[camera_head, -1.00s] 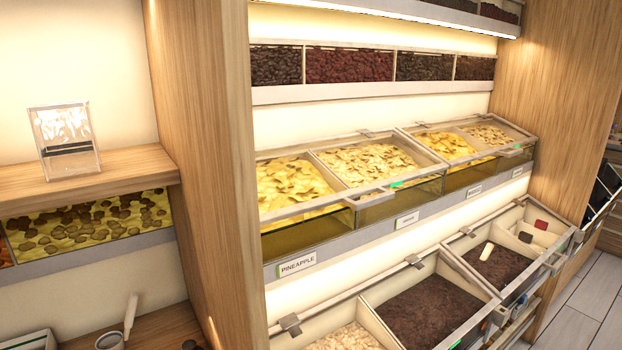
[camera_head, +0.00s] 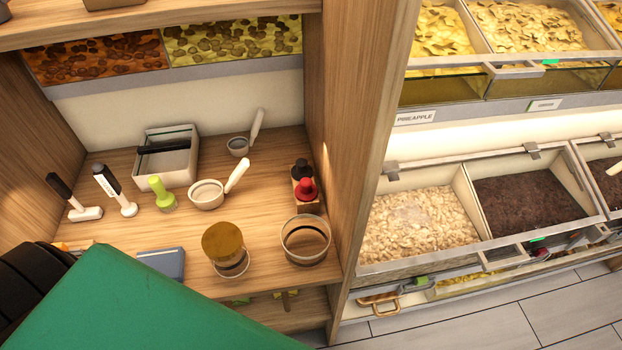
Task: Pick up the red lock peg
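A small peg with a round red top (camera_head: 307,188) stands on the wooden counter against the right side panel of the alcove. A similar peg with a black top (camera_head: 300,170) is right behind it. Both seem to sit in a small wooden block (camera_head: 306,206). A clear round container is just in front of them. Neither of my grippers is in view.
The counter (camera_head: 120,228) holds a white box (camera_head: 168,158), scoops (camera_head: 207,193), a green-handled tool (camera_head: 160,194), black-and-white tools (camera_head: 115,190), a brown-lidded jar (camera_head: 224,245) and the clear container (camera_head: 306,240). A large green surface (camera_head: 140,305) fills the lower left. Food bins (camera_head: 420,220) stand right.

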